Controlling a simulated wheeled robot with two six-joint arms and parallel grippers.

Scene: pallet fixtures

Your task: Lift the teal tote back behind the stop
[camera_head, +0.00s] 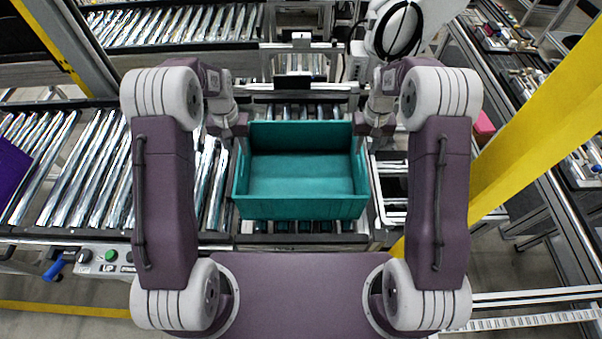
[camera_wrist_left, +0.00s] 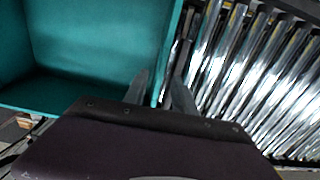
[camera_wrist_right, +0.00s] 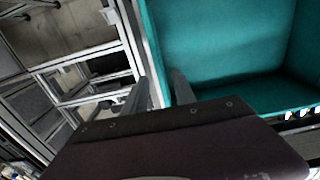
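The empty teal tote (camera_head: 300,207) sits upright on rollers in the middle of the head view. My left gripper (camera_head: 240,142) is at its left wall. In the left wrist view its fingers (camera_wrist_left: 160,85) are apart, one over the inside of the tote (camera_wrist_left: 95,45) and one outside. My right gripper (camera_head: 360,142) is at the right wall. In the right wrist view its fingers (camera_wrist_right: 160,85) are apart on either side of the wall of the tote (camera_wrist_right: 225,45). A pale crossbar (camera_head: 260,89) with a dark block stands just behind the tote; I cannot tell whether it is the stop.
A roller conveyor (camera_head: 75,170) runs to the left, with a purple bin (camera_head: 12,170) at its far left. A metal frame (camera_head: 393,190) is close on the tote's right. A yellow post (camera_head: 540,125) stands further right. A button panel (camera_head: 105,256) is front left.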

